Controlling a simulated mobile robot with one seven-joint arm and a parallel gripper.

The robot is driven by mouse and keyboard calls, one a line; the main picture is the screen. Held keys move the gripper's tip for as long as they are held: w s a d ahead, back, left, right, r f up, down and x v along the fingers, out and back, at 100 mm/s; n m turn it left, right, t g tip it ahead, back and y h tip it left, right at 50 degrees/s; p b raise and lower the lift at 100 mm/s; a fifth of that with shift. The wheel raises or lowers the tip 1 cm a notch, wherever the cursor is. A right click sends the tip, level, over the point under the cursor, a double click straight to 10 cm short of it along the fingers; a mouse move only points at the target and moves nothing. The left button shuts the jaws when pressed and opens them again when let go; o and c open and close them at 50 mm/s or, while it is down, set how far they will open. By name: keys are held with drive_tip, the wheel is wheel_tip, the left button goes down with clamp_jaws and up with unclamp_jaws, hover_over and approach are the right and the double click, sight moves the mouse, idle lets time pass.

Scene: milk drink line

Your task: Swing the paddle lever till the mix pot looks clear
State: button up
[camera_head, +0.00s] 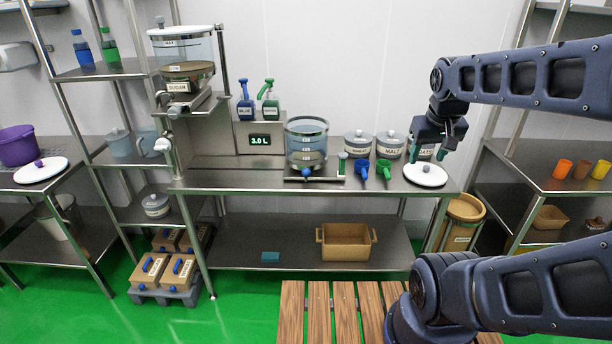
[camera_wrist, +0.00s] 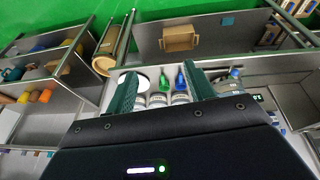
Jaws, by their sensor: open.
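The mix pot looks to be the clear round vessel (camera_head: 306,146) with a steel rim, standing on the steel bench in the head view. Its contents look pale bluish, and I cannot tell how clear they are. A blue knob (camera_head: 306,173) sits at its front base. A small upright green handle (camera_head: 341,160) stands just right of the pot; I cannot tell whether it is the paddle lever. My gripper (camera_head: 433,148) is open and empty above the bench's right end, well right of the pot. The wrist view shows its two green fingers (camera_wrist: 160,88) spread apart.
Lidded jars (camera_head: 390,144), a blue scoop (camera_head: 362,168), a green scoop (camera_head: 384,167) and a white lid (camera_head: 425,175) stand between pot and gripper. A 3.0 L display (camera_head: 260,140) and a tall sugar dispenser (camera_head: 187,72) are to the left. A wooden platform (camera_head: 318,315) lies in front.

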drive_tip(key=w+a+f+n+h, duration=0.5)
drive_tip(key=w+f+n, duration=0.1)
drive_tip(key=w, duration=0.4)
drive_tip(key=w+a+f+n+h, duration=0.5)
drive_tip(key=w+n, duration=0.2)
drive_tip(key=w, duration=0.4)
drive_tip(key=n+t, duration=1.1)
drive_tip(key=n, duration=0.2)
approach(303, 174)
drive_tip(key=shift+y, duration=0.3)
drive_tip(key=x, duration=1.2)
drive_tip(key=shift+s+d, duration=0.1)
drive_tip(key=shift+s, duration=0.05)
clamp_jaws()
